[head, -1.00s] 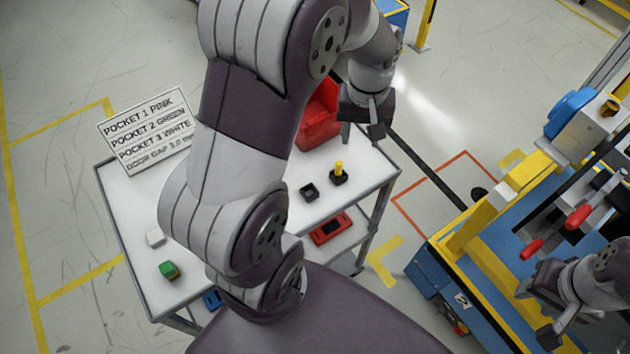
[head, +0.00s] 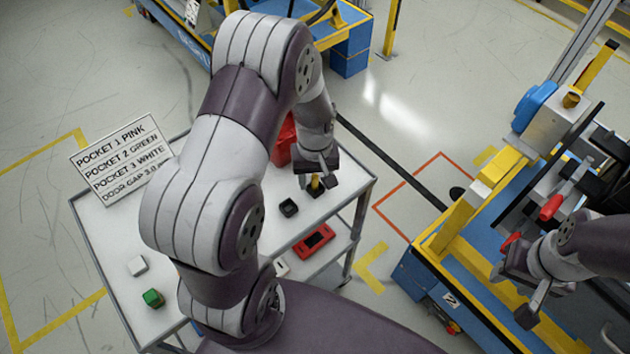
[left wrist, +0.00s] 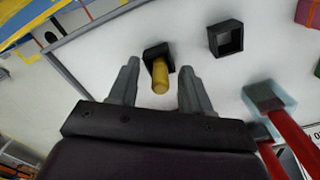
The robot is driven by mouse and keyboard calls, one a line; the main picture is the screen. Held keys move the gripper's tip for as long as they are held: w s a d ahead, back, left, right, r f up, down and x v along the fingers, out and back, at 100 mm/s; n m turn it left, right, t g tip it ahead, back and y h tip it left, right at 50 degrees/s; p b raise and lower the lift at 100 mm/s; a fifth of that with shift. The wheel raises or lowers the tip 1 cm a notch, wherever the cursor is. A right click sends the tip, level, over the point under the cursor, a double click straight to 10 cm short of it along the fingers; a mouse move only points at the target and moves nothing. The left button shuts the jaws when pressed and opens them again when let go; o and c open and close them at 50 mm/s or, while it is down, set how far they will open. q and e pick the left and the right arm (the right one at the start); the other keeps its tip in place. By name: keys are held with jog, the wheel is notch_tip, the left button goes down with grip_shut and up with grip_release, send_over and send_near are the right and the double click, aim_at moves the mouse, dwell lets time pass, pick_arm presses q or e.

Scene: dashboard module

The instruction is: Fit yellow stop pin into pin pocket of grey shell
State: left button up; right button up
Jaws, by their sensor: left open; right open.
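The yellow stop pin (head: 315,184) stands upright in a small black holder (head: 316,194) on the white cart top. In the left wrist view the pin (left wrist: 160,78) shows ahead of my left gripper (left wrist: 157,80), between its two fingers. My left gripper (head: 318,180) is open, just above and around the line of the pin; I cannot tell whether it touches it. My right gripper (head: 516,288) is open and empty, over the blue and yellow fixture at the right. The grey shell and its pin pocket cannot be made out clearly.
An empty black holder (head: 289,207) stands beside the pin's holder. A red bin (head: 284,145) is behind my left arm. A white block (head: 137,265) and green block (head: 153,298) lie at the cart's left. The fixture (head: 440,235) has red-handled clamps (head: 551,207).

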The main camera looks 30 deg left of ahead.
pick_arm(q)
grip_shut()
jog(key=shift+r, duration=0.1)
